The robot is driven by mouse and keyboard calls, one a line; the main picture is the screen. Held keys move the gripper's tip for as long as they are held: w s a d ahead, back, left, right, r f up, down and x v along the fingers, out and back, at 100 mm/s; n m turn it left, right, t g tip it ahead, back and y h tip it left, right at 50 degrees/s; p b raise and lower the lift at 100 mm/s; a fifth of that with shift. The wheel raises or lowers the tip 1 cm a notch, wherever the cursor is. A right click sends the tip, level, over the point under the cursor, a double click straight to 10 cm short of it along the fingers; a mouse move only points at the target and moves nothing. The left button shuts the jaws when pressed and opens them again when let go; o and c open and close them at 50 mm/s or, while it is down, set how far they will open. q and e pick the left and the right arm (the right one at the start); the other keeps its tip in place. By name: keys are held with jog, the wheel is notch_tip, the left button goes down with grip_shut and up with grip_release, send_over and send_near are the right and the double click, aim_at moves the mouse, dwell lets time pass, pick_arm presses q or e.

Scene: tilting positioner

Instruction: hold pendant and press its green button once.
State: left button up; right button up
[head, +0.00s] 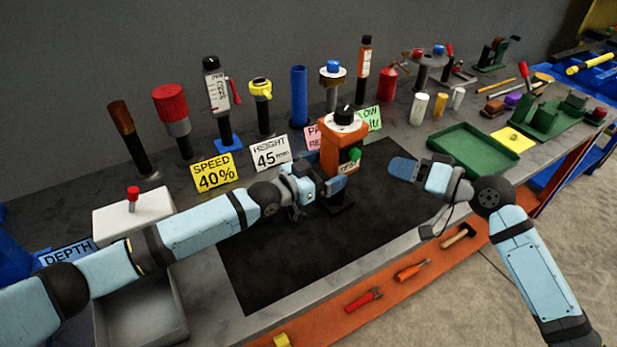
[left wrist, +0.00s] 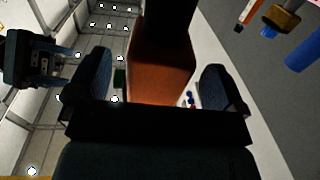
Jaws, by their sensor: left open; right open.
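The pendant (head: 340,152) is an orange box with a white top face and a black knob. It stands upright on a dark base at the back of the black mat (head: 290,240). Its green button (head: 354,155) is on the side towards the right. My left gripper (head: 325,188) is open at the pendant's lower left. In the left wrist view the orange body (left wrist: 160,70) shows between the two open fingers (left wrist: 156,82), with gaps on both sides. My right gripper (head: 405,171) is open and empty, to the right of the pendant and apart from it.
Signs reading speed (head: 215,174) and height (head: 272,153) stand left of the pendant, with several upright tools behind. A green tray (head: 470,150) lies to the right. A white box with a red-topped lever (head: 132,200) is at left. The mat's front is clear.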

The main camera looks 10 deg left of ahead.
aim_at(339, 163)
pick_arm(q)
jog(key=shift+x, duration=2.15)
jog(key=c, duration=1.4)
pick_arm(e)
jog(key=shift+c, duration=0.2)
grip_shut()
